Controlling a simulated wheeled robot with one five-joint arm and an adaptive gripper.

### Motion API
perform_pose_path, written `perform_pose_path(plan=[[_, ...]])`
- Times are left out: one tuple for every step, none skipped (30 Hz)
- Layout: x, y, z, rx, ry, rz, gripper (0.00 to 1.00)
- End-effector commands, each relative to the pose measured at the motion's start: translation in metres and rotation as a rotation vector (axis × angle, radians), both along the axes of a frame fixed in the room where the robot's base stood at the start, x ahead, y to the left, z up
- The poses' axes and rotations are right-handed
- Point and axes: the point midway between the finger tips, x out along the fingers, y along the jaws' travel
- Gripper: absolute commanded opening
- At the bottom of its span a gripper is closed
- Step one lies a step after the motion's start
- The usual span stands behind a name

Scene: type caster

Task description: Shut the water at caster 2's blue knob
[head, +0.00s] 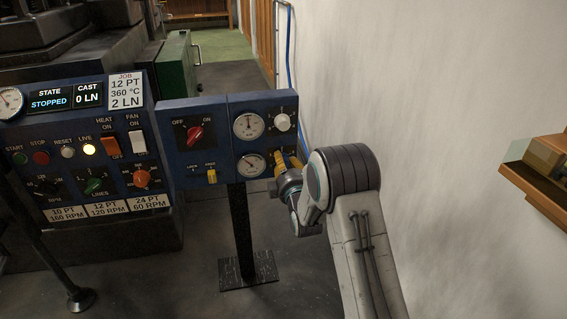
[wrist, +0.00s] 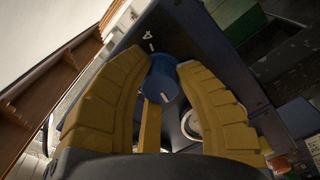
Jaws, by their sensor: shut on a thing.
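The blue knob (wrist: 164,88) sits on a dark blue panel between the two yellow fingers of my gripper (wrist: 163,66) in the wrist view. The fingers are shut on its sides. A white mark like a 4 shows on the panel just beyond the knob. In the head view my gripper (head: 288,162) is at the lower right of the panel (head: 214,165) on the post. It hides the blue knob there, and I cannot read the knob's setting.
The panel also carries a red knob (head: 195,134), a white knob (head: 282,122), two gauges (head: 248,125) and a yellow switch (head: 211,176). A control console (head: 85,150) stands at left. A pale wall (head: 430,90) and wooden shelf (head: 545,180) are at right.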

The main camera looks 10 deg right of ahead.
Motion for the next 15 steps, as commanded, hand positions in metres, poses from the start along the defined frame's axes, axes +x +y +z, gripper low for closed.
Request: perform_pose_path(plan=[[0.0003, -0.0003, -0.0005, -0.045, 0.001, 0.000, 0.00], [0.0003, -0.0003, -0.0004, -0.073, 0.001, 0.000, 0.00], [0.0003, -0.0003, -0.0004, -0.111, 0.001, 0.000, 0.00], [0.0003, -0.0004, -0.0003, -0.140, 0.001, 0.000, 0.00], [0.0003, -0.0004, -0.0003, -0.168, 0.001, 0.000, 0.00], [0.0003, -0.0004, -0.0003, -0.206, 0.001, 0.000, 0.00], [0.0003, -0.0004, -0.0003, -0.235, 0.001, 0.000, 0.00], [0.0003, -0.0005, -0.0002, -0.263, 0.001, -0.001, 0.00], [0.0003, -0.0005, -0.0001, -0.301, 0.001, -0.001, 0.00], [0.0003, -0.0005, -0.0001, -0.329, 0.001, -0.001, 0.00], [0.0003, -0.0006, 0.0000, -0.358, 0.001, -0.001, 0.00], [0.0003, -0.0006, 0.0000, -0.395, 0.001, -0.001, 0.00], [0.0003, -0.0006, 0.0001, -0.423, 0.001, -0.001, 0.00], [0.0003, -0.0007, 0.0002, -0.450, 0.001, -0.001, 0.00], [0.0004, -0.0007, 0.0003, -0.485, 0.001, -0.001, 0.00]])
